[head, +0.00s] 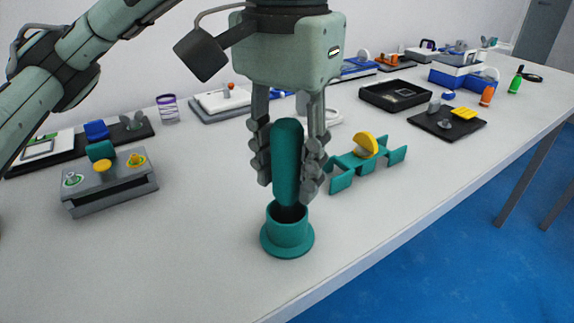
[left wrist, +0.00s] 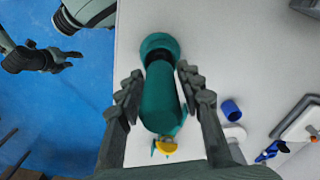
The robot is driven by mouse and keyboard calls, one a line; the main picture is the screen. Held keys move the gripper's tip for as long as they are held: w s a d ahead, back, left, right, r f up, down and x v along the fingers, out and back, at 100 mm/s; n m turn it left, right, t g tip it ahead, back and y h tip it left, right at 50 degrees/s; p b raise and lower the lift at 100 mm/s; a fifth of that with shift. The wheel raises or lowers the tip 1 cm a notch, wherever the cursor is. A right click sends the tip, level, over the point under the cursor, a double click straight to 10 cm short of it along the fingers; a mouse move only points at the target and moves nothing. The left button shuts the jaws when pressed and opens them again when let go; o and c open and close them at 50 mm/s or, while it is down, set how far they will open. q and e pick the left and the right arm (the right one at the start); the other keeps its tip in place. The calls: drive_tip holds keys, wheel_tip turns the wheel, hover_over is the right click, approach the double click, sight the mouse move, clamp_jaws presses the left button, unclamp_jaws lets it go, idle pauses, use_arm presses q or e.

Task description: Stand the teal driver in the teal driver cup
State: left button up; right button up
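The teal driver (head: 287,150) has a thick rounded handle and stands nearly upright between the fingers of my left gripper (head: 289,180). The gripper appears shut on the handle; it also shows in the left wrist view (left wrist: 159,76). The teal driver cup (head: 287,244) is a short round cup with a wide flange, standing on the table directly below the driver. The handle's lower end is at the cup's mouth. The handle hides the shaft, so I cannot tell how deep it sits. My right gripper (left wrist: 76,60) is open and empty, over the floor.
A teal rack (head: 366,168) with a yellow piece is right of the cup. A grey box with knobs (head: 110,185) is at left. Trays and tools line the back. The table's front edge passes near the cup; blue floor (head: 440,270) lies beyond.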

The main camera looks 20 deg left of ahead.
use_arm(q)
drive_tip(key=shift+o, duration=1)
wheel_tip(320, 180, up, 12)
drive_tip(key=shift+f, duration=0.1)
